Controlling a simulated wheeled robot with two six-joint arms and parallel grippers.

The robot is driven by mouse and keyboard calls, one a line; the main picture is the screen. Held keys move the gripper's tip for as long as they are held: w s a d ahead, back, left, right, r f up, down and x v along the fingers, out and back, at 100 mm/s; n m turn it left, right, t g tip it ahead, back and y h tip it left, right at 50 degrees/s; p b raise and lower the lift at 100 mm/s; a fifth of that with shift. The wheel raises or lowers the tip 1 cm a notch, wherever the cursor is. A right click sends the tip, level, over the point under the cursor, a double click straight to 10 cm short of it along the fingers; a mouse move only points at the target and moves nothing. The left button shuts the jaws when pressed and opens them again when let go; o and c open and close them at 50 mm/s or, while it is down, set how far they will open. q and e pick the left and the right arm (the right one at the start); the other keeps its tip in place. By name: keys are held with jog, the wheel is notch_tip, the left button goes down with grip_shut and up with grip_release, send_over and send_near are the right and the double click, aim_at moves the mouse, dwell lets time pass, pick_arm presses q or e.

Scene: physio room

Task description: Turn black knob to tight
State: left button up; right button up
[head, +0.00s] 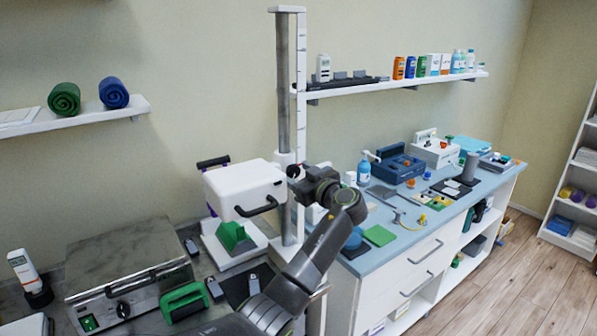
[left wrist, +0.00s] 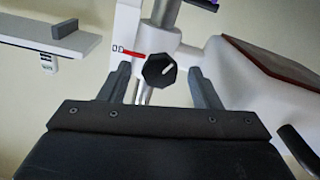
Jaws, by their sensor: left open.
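The black knob (left wrist: 160,70) is faceted, with a white line on its face slanting up to the right. It sits on the white carriage of a metal post (head: 283,90), beside a red pointer (left wrist: 133,52) at a scale reading that looks like 0.0. My left gripper (left wrist: 161,88) is open, with one finger on each side of the knob and visible gaps between; I cannot tell how deep the fingers reach. In the head view my left gripper (head: 303,186) is beside the post, and the knob is hard to make out there. My right gripper is not in view.
A white box (head: 245,187) with a dark handle is close to the post's left. A wall shelf (head: 400,88) runs to the right. A blue-topped counter (head: 400,243) with several devices is at right. A steel heater box (head: 128,265) is at lower left.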

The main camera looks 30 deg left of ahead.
pick_arm(q)
jog(key=c, duration=1)
